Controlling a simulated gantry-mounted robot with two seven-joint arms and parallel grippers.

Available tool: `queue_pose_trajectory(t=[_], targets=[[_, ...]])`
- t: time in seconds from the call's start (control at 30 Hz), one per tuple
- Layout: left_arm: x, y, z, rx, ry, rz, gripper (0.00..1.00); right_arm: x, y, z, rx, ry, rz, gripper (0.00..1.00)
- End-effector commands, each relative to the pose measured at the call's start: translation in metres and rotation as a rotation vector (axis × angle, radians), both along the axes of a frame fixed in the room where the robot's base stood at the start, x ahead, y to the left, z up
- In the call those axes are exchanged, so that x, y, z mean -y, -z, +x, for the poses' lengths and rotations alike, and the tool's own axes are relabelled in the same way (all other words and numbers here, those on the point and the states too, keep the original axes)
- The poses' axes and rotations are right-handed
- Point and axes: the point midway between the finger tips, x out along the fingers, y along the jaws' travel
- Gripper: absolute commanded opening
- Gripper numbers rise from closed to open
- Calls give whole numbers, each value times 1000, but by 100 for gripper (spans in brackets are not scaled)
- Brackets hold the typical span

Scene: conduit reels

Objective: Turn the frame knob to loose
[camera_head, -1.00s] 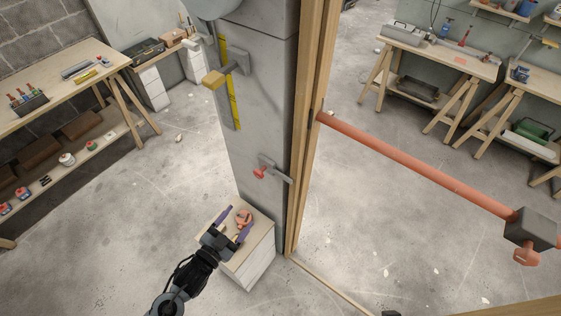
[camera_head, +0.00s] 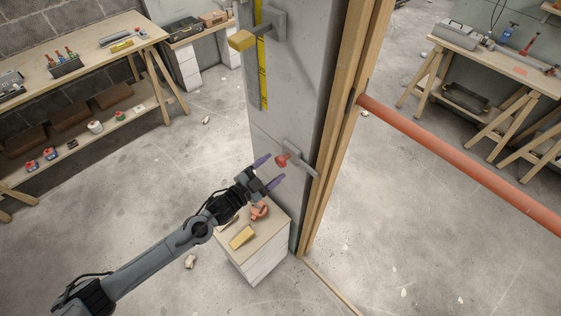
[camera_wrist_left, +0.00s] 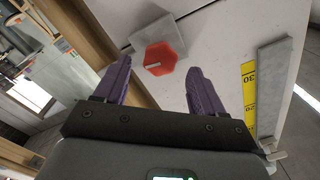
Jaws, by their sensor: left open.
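The red knob (camera_head: 283,160) sits on a grey bracket (camera_head: 299,157) on the pale wall, beside the wooden frame. In the left wrist view the knob (camera_wrist_left: 160,59) is a red hexagon with a short pale mark lying nearly level in the picture. My left gripper (camera_head: 269,172) has purple fingers and is open and empty. It points at the knob and is a little short of it. In the left wrist view the knob shows just beyond and between the fingertips (camera_wrist_left: 157,68). No loose or tight label can be read. My right gripper is not in view.
A yellow scale (camera_head: 263,60) and a yellow-ended lever (camera_head: 243,40) are higher on the wall. A small cabinet (camera_head: 262,262) with a yellow block on top stands below my gripper. A long orange bar (camera_head: 460,165) reaches right from the wooden frame (camera_head: 335,130).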

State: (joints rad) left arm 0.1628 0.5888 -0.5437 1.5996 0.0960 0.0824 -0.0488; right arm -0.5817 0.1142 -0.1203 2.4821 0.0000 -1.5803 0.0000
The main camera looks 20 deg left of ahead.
Motion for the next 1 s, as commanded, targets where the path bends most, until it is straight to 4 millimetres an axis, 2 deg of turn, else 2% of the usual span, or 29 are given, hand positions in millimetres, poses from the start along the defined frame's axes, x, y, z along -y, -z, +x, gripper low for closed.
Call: queue_pose_trajectory(t=[0.1, 0.3, 0.7, 0.77, 1.0], targets=[[8, -1, 17, 1, 0, -1, 70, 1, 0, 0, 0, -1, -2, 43], [16, 0, 34, 0, 0, 0, 70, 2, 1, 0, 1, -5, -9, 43], [19, 0, 39, -1, 1, 0, 70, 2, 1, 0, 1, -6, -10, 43], [19, 0, 39, -1, 1, 0, 63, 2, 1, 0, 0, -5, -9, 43], [18, 0, 39, -1, 1, 0, 27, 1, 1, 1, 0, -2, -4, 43]])
